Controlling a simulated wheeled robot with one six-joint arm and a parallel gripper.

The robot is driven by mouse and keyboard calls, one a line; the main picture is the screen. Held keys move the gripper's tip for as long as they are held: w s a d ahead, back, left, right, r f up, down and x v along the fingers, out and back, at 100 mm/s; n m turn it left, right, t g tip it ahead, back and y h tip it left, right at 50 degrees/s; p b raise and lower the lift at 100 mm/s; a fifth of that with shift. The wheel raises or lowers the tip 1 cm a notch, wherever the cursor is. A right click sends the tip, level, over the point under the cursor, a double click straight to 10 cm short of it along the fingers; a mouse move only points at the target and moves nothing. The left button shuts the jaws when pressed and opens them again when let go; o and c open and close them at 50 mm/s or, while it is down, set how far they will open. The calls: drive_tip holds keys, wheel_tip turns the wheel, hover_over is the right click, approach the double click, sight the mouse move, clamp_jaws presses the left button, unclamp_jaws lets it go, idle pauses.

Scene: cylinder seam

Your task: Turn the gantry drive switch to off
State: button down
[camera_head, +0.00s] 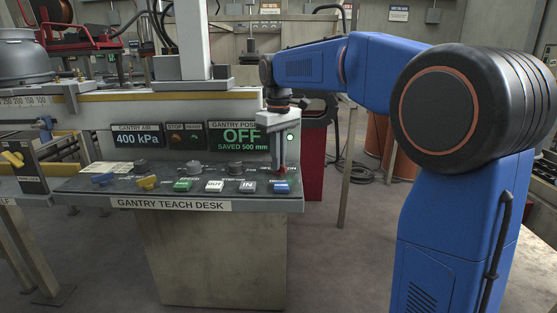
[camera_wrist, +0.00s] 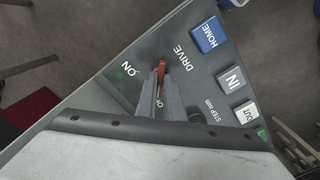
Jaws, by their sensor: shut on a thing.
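The red drive switch (camera_wrist: 161,70) is on the top of the gantry teach desk, beside the printed word DRIVE in the wrist view. The ON mark lies to its left, and the OFF mark shows partly between my fingers. My gripper (camera_wrist: 159,88) reaches down to the desk and is shut on the red switch. Its fingers hide much of the switch, so its exact angle is hard to tell. In the head view my gripper (camera_head: 281,165) is at the right end of the desk (camera_head: 120,190).
A blue HOME button (camera_wrist: 208,35), a grey IN button (camera_wrist: 231,80) and a white OUT button (camera_wrist: 246,112) sit close to the switch. The GANTRY AIR display (camera_head: 137,137) reads 400 kPa. A red cabinet (camera_head: 313,160) stands behind the desk's right end.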

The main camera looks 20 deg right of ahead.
idle(0.4)
drive_tip(key=c, duration=1.9)
unclamp_jaws()
drive_tip(key=shift+o, duration=0.2)
wheel_tip(320, 180, up, 17)
drive_tip(key=shift+r, duration=0.2)
drive_tip(key=shift+s, duration=0.1)
